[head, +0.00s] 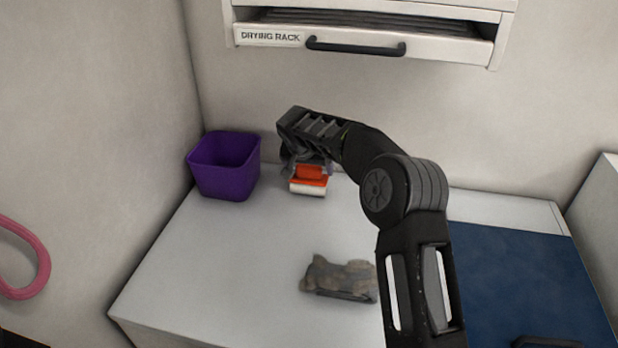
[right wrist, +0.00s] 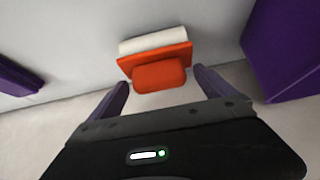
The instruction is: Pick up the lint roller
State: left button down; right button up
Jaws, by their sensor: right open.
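The lint roller, with an orange handle and a white roll, lies on the white counter near the back wall, below my right gripper in the head view (head: 311,185). It also shows in the right wrist view (right wrist: 158,68). My right gripper (right wrist: 160,78) is open, with its two purple fingers on either side of the orange handle. The white roll lies beyond the fingertips. I cannot tell whether the fingers touch the handle. In the head view the right gripper (head: 308,166) partly hides the handle. My left gripper is not in view.
A purple bin (head: 223,178) stands left of the roller. A grey-brown lumpy object (head: 340,277) lies nearer on the white counter (head: 230,260). A drying rack drawer (head: 365,42) hangs above. A pink loop (head: 25,265) is at left.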

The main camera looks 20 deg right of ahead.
jog(key=shift+c, duration=0.2)
dwell(0.4)
jog(key=c, duration=2)
jog(key=shift+r, duration=0.1)
notch_tip(320, 180, up, 10)
jog(key=shift+b, duration=0.75)
jog(key=o, duration=1.5)
jog(key=shift+c, duration=0.2)
jog(key=c, duration=0.7)
